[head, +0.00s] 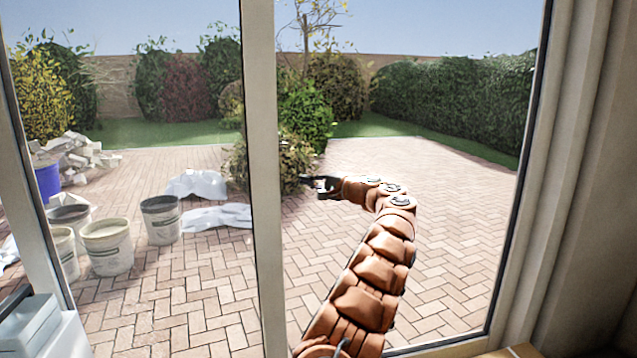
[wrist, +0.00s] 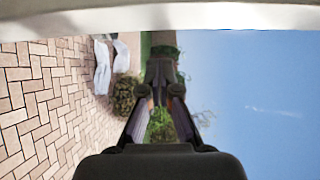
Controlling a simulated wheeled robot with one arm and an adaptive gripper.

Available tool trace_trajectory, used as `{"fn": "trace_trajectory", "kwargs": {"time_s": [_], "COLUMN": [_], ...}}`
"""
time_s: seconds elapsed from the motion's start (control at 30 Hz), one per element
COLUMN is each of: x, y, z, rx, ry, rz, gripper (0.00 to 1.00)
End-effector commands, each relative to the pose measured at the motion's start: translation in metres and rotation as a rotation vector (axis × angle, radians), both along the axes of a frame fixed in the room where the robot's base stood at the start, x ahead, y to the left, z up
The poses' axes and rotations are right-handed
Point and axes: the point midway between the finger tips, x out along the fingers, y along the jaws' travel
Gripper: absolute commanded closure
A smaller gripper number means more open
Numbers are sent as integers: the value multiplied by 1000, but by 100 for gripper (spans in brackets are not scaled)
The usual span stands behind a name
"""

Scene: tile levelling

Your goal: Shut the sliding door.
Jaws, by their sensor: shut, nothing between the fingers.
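The sliding door's pale upright stile (head: 262,180) stands left of centre in the head view, with a glass pane to its left. To its right is a wide span up to the fixed frame (head: 560,180); it looks like an open gap. My gripper (head: 306,181) is shut and empty. It points left, a little right of the stile, with a small gap between them in the picture. In the wrist view, the shut fingers (wrist: 161,72) lie below a pale bar (wrist: 160,17), likely the stile, across the top. I cannot tell whether they touch it.
Outside is brick paving (head: 440,210) with hedges behind. Several buckets (head: 108,246), white sheets (head: 217,217) and a rubble pile (head: 75,155) lie beyond the left pane. A pale box (head: 30,325) is at lower left. Free room lies around my arm.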

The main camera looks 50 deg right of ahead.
Motion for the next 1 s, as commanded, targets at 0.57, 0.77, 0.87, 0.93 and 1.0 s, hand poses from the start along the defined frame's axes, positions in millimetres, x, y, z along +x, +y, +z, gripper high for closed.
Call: {"fn": "trace_trajectory", "kwargs": {"time_s": [0.57, 0.77, 0.87, 0.93, 1.0], "x": [37, 44, 45, 46, 46], "y": [24, 33, 35, 35, 35], "z": [1, 1, 1, 1, 1], "rx": [1, 1, -1, -1, -1], "ry": [-2, -2, -1, -1, 0], "rz": [3, 0, 0, 0, 0], "gripper": [100, 100, 100, 100, 100]}}
